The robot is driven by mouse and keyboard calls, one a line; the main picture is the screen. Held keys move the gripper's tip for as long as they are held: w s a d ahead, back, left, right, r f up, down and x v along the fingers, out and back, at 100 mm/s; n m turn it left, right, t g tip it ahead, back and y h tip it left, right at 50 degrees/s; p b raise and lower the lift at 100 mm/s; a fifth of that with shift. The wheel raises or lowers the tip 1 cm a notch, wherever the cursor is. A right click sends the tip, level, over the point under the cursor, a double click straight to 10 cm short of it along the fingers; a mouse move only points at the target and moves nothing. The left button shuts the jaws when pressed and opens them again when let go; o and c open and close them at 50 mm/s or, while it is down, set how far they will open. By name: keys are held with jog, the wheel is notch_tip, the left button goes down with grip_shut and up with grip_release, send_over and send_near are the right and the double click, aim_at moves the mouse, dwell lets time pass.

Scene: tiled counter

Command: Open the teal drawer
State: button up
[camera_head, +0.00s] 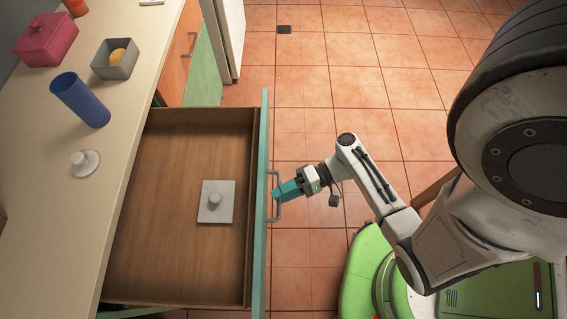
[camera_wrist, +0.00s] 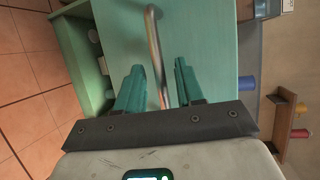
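The teal drawer (camera_head: 263,140) stands pulled far out from the counter. Its wooden inside is exposed, and a grey square plate with a round knob (camera_head: 207,213) lies in it. The metal bar handle (camera_head: 278,208) is on the drawer's front; it also shows in the wrist view (camera_wrist: 152,35). My gripper (camera_head: 277,192) is at the handle, outside the drawer front. In the wrist view, its two teal fingers (camera_wrist: 158,78) are apart, one on each side of the bar, with narrow gaps visible. The exact contact in the head view is too small to tell.
The counter (camera_head: 35,170) to the left holds a blue cup (camera_head: 80,101), a white knobbed object (camera_head: 85,163), a grey box with a yellow item (camera_head: 114,72) and a red lidded box (camera_head: 45,42). An orange cabinet front (camera_head: 178,60) is behind the drawer. Tiled floor (camera_head: 330,95) is open beyond my arm.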

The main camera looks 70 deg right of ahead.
jog(key=b+v, duration=0.2)
jog(key=v, duration=0.9)
jog(key=shift+w, duration=0.1)
jog(key=w+a+f+n+g+h, duration=0.25)
jog(key=a+n+g, duration=0.35)
jog(key=g, duration=0.5)
jog(key=w+a+r+n+h, duration=0.2)
jog(key=w+r+n+h, duration=0.2)
jog(key=r+h, duration=0.4)
jog(key=shift+w+a, duration=0.4)
jog(key=shift+r, duration=0.1)
